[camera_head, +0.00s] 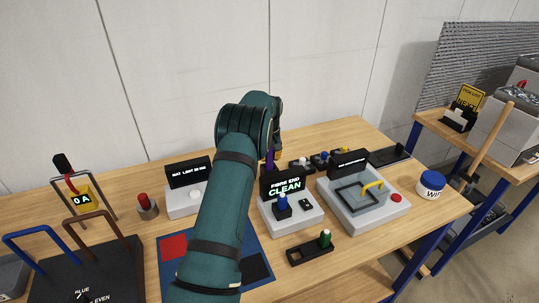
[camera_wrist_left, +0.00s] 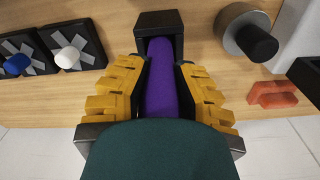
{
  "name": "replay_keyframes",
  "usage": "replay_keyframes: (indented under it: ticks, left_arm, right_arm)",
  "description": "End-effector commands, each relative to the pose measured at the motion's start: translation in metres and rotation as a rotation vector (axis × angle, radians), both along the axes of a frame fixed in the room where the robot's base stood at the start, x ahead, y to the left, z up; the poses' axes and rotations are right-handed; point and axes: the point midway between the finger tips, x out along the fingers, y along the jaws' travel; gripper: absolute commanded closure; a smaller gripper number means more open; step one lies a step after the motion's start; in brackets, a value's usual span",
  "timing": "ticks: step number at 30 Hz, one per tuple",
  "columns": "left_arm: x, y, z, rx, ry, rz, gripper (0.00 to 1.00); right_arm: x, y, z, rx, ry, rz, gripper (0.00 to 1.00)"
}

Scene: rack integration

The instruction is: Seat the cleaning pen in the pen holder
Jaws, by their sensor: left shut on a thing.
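The purple cleaning pen (camera_wrist_left: 168,82) is between the yellow finger pads of my left gripper (camera_wrist_left: 164,85), which is shut on it. In the head view a small piece of the purple pen (camera_head: 269,160) shows beside my forearm. A black square holder (camera_wrist_left: 158,19), apparently the pen holder, is at the top of the left wrist view. The pen's far end overlaps the holder's opening; I cannot tell how deep it sits. My teal arm hides most of the left gripper in the head view. My right gripper is in neither view.
A grey unit with a "FIBRE END CLEAN" display (camera_head: 285,185) stands right of my arm. A white tub (camera_head: 431,184) stands at the table's right. A red-topped button (camera_head: 145,204) is at left.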

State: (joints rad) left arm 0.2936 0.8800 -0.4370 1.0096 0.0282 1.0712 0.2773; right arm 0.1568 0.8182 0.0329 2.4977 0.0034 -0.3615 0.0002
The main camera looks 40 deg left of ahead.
Motion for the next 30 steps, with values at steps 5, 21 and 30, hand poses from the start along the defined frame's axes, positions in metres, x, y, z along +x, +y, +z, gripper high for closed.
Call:
replay_keyframes:
  ticks: [5,21,30]
  left_arm:
    - [0.0,0.0,-0.004,0.0,0.0,0.0,0.67]
    - [0.0,0.0,0.012,0.0,-0.003,0.0,0.48]
    - [-0.002,-0.002,0.071,0.002,-0.004,0.001,0.48]
  right_arm:
    - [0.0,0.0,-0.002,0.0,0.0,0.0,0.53]
    - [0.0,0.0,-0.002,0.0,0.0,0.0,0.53]
    - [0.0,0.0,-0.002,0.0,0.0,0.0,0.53]
